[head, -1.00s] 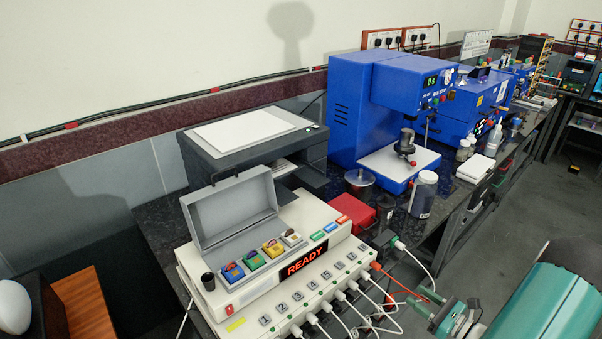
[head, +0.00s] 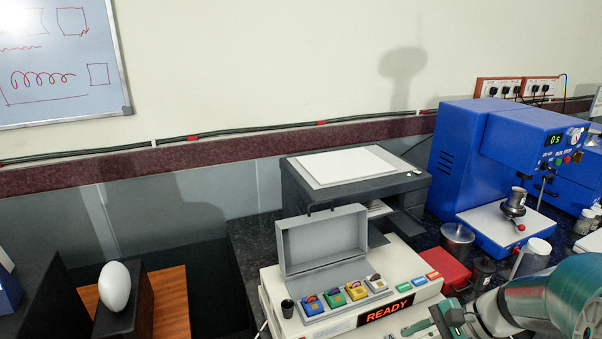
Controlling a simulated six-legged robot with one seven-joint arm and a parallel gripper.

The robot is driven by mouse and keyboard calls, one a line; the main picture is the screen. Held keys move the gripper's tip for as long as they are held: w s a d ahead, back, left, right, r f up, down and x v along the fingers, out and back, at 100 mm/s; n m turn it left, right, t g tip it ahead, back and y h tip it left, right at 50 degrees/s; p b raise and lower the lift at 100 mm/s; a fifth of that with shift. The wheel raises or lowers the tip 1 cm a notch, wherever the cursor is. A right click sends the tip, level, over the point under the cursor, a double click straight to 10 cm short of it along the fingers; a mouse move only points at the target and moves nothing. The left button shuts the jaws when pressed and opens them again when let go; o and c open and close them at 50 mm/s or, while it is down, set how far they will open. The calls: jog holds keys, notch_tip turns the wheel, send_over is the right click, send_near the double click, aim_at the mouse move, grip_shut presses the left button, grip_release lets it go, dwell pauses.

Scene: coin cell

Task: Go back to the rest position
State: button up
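My gripper (head: 447,318) shows at the bottom of the head view, at the end of my teal and silver arm, in front of the machine with the READY display (head: 385,311). Its fingers are small and partly cut off by the picture's lower edge, so I cannot tell whether they are open or shut. I see nothing clearly held in it. The READY machine has an open grey lid (head: 322,240) and several coloured modules in a row under it.
A dark printer-like box (head: 410,182) stands behind the READY machine. A blue press (head: 460,150) with a green display, a red box (head: 452,272) and metal containers stand to the right. A white egg-shaped object (head: 114,287) sits at the lower left. A whiteboard (head: 60,100) hangs at the upper left.

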jog(key=s+a+r+n+t+h, duration=0.3)
jog(key=s+a+r+n+h, duration=0.5)
jog(key=r+n, duration=0.4)
jog(key=shift+s+a+r+n, duration=0.15)
jog(key=shift+s+a+n, duration=0.1)
jog(key=shift+a+n, duration=0.35)
